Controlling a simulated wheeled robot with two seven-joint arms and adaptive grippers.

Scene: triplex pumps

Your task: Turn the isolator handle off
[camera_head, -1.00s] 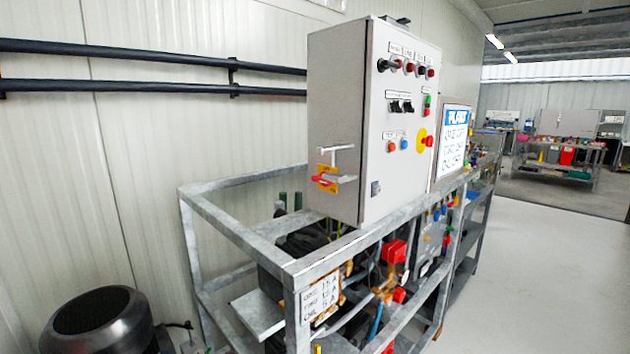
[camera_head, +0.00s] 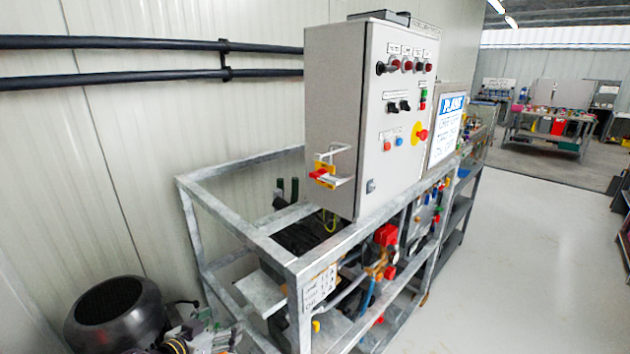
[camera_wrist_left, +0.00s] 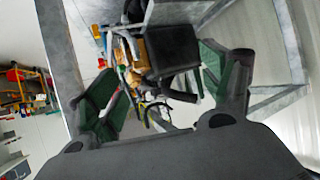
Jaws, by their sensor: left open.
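A grey control cabinet (camera_head: 333,100) stands on a galvanised frame. On its left side is a red handle (camera_head: 320,173) on a yellow plate, beside a pale bracket. A red knob on a yellow disc (camera_head: 420,134) is on the front face. No label shows which of the two is the isolator. In the left wrist view my left gripper (camera_wrist_left: 158,62) is open, with green pads apart and nothing held. A black box with an orange-brown side shows beyond the fingers. My right gripper is not in view.
The galvanised frame (camera_head: 240,226) has rails around pipes and valves below the cabinet. A black motor (camera_head: 112,310) is at the lower left. Two dark pipes (camera_head: 120,42) run along the wall. The floor (camera_head: 520,270) at the right is clear.

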